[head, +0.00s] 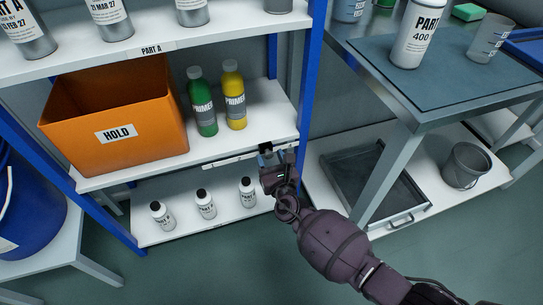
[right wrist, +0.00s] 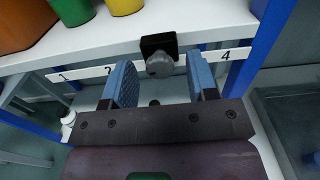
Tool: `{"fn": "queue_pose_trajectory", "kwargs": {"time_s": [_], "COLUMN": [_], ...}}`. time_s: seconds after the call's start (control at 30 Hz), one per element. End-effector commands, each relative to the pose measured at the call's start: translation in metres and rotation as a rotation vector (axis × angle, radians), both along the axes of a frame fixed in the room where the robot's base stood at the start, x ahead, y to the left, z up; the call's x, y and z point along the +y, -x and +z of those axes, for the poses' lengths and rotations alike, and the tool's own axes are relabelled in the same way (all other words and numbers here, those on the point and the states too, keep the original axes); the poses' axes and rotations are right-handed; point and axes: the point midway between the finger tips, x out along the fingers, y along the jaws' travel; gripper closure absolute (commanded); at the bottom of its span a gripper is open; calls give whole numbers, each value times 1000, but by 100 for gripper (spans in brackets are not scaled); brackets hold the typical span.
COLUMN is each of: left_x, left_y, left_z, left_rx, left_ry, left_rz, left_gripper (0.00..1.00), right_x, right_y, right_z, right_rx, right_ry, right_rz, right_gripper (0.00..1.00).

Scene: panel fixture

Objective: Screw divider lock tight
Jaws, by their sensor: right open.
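The divider lock shows in the right wrist view as a black block (right wrist: 158,44) with a round grey knob (right wrist: 160,65) on its front. It sits at the front edge of the middle shelf, on a white strip (right wrist: 213,56) with printed numbers. In the head view the black block (head: 265,148) shows just beyond my right gripper (head: 270,160). My right gripper is open. Its two blue fingers stand left and right of the knob, with gaps on both sides. Whether the fingertips reach past the knob is hard to tell. My left gripper is not in view.
An orange HOLD bin (head: 116,125), a green bottle (head: 202,105) and a yellow bottle (head: 233,97) stand on the middle shelf. Small white bottles (head: 206,204) stand on the lower shelf. A blue upright (head: 307,85) is close right of the gripper. A grey workbench (head: 450,95) stands further right.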

Motion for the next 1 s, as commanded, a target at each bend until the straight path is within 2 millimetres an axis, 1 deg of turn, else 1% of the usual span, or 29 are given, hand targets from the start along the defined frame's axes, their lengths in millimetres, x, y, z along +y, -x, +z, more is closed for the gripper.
{"fn": "queue_pose_trajectory", "kwargs": {"time_s": [0.13,0.4,0.47,0.77,1.0], "left_x": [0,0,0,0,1], "left_y": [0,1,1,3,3], "left_z": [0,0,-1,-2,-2], "left_rx": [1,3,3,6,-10], "left_ry": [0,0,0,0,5], "left_rz": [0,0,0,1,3], "left_gripper": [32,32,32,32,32], "right_x": [0,0,0,0,-1], "right_y": [0,0,0,0,0], "right_z": [0,0,0,0,-1], "right_rx": [0,0,-1,12,54], "right_ry": [0,0,0,-37,-167], "right_rz": [0,0,0,0,0], "right_gripper": [47,88,96,96,96]}}
